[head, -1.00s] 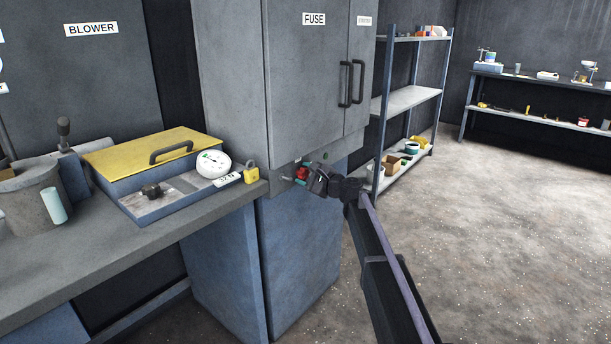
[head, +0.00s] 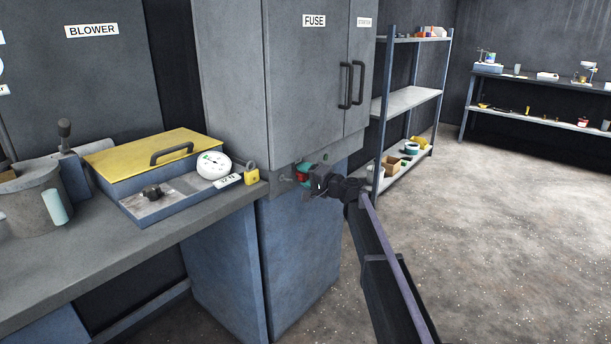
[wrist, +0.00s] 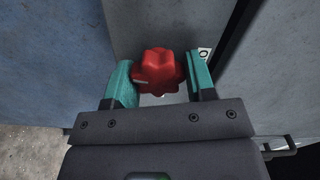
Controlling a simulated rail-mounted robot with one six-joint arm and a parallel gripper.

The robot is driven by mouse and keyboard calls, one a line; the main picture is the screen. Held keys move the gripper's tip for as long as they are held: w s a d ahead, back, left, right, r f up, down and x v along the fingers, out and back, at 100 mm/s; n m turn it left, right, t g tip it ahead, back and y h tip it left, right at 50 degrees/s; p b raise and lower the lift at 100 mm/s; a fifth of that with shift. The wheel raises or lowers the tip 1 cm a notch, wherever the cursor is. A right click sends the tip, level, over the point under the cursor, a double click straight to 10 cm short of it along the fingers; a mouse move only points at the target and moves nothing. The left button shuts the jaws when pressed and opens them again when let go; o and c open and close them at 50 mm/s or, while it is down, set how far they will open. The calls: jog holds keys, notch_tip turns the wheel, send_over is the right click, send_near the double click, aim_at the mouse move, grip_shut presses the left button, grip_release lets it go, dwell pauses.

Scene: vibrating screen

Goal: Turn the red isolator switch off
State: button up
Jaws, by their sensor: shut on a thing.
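The red isolator switch (wrist: 159,71) is a lobed red knob on the front of the grey cabinet, below its doors. In the wrist view my gripper (wrist: 161,80) has its teal fingers on both sides of the knob, shut on it. A white label with a black mark (wrist: 204,54) is partly visible behind the right finger. In the head view only a bit of the red switch (head: 301,177) shows beside my gripper (head: 302,175); the gripper body hides much of it.
The grey fuse cabinet (head: 310,80) stands above a blue base. Shelves (head: 410,98) stand behind my arm; the floor at right is clear.

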jog(key=shift+n, duration=1.2)
jog(key=o, duration=0.9)
jog(key=v, duration=1)
jog(key=shift+s+d, duration=0.25)
jog(key=shift+d, duration=0.1)
